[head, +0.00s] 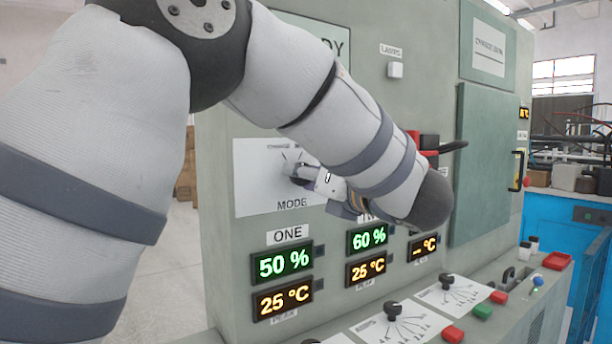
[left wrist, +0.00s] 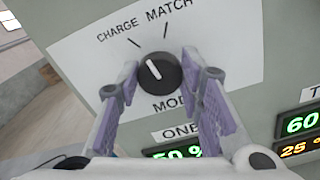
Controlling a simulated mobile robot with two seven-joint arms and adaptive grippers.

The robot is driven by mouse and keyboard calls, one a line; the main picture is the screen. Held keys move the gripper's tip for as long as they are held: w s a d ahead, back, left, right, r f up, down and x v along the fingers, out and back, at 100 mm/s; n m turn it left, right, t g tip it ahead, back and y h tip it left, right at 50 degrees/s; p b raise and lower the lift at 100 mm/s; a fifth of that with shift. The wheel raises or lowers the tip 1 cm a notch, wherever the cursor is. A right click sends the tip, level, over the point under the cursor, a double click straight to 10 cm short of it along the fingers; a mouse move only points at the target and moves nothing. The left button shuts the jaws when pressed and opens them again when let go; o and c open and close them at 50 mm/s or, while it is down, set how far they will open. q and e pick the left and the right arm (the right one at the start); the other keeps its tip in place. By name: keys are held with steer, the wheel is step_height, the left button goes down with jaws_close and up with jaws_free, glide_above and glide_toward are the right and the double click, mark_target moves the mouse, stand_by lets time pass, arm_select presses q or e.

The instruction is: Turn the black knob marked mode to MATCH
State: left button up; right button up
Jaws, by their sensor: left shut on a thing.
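The black mode knob (left wrist: 159,74) sits on a white plate (left wrist: 225,40) printed CHARGE, MATCH and MODE. Its white pointer line slants up and left, towards the CHARGE mark rather than the MATCH mark. My left gripper (left wrist: 160,68) has one purple finger on each side of the knob and is shut on it. In the head view the left gripper (head: 306,176) reaches the knob (head: 291,166) on the plate (head: 252,180), and the fingers partly cover it. My right gripper is not in view.
Lit displays, ONE (head: 283,264) among them, lie below the plate. A lower console carries black knobs (head: 392,310) and coloured buttons (head: 453,334). A red-and-black switch (head: 430,142) is right of my arm, and a cabinet door (head: 488,160) is further right.

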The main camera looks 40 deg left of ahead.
arm_select(q)
steer(key=shift+m, duration=3.8)
steer(key=o, duration=1.2)
steer(key=shift+c, duration=0.2)
steer(key=v, duration=1.2)
